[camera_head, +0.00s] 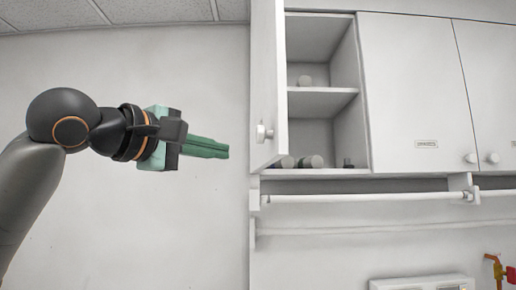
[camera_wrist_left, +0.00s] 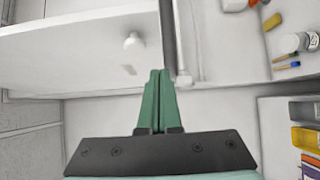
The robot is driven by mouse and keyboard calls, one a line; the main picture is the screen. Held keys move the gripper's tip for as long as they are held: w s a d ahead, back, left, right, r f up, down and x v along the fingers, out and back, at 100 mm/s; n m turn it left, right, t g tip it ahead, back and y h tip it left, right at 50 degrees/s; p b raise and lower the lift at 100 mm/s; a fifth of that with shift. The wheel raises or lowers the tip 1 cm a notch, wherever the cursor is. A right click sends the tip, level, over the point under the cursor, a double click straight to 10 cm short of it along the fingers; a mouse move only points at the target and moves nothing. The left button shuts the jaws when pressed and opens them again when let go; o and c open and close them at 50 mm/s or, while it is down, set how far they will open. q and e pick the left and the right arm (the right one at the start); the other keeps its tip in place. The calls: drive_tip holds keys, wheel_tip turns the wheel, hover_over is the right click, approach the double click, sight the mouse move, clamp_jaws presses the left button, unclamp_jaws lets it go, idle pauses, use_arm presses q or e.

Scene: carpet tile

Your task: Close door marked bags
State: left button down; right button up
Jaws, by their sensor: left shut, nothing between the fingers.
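An open white cabinet door (camera_head: 268,70) stands swung out toward me at the left end of the wall cabinet, seen nearly edge-on, with a round white knob (camera_head: 264,132) low on it. In the left wrist view the door (camera_wrist_left: 60,55) also shows, with its knob (camera_wrist_left: 133,41) and a small label (camera_wrist_left: 128,69) too small to read. My left gripper (camera_head: 227,151) has green fingers pressed together with nothing between them. It is left of the door in the head view, apart from it in the picture. My right gripper is not in view.
The open compartment has a shelf (camera_head: 320,100) and several small items, including a jar (camera_head: 312,161). Closed doors (camera_head: 415,80) with knobs are to the right. A rail (camera_head: 370,198) runs below the cabinet. The wall (camera_head: 130,220) left of the door is bare.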

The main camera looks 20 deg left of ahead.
sight(271, 158)
use_arm(q)
drive_tip(key=w+d, duration=0.1)
drive_tip(key=w, duration=0.1)
drive_tip(key=w+d+p, duration=0.1)
drive_tip(key=w+d, duration=0.1)
drive_tip(key=w+d+p, duration=0.1)
drive_tip(key=shift+w+d+r, duration=0.15)
drive_tip(key=shift+w+d, duration=0.05)
drive_tip(key=shift+w, duration=0.2)
drive_tip(key=shift+w+d+p, duration=0.25)
drive_tip(key=shift+d+p, duration=0.05)
drive_tip(key=shift+d, duration=0.2)
drive_tip(key=shift+d+f, duration=0.1)
drive_tip(key=shift+f, duration=0.1)
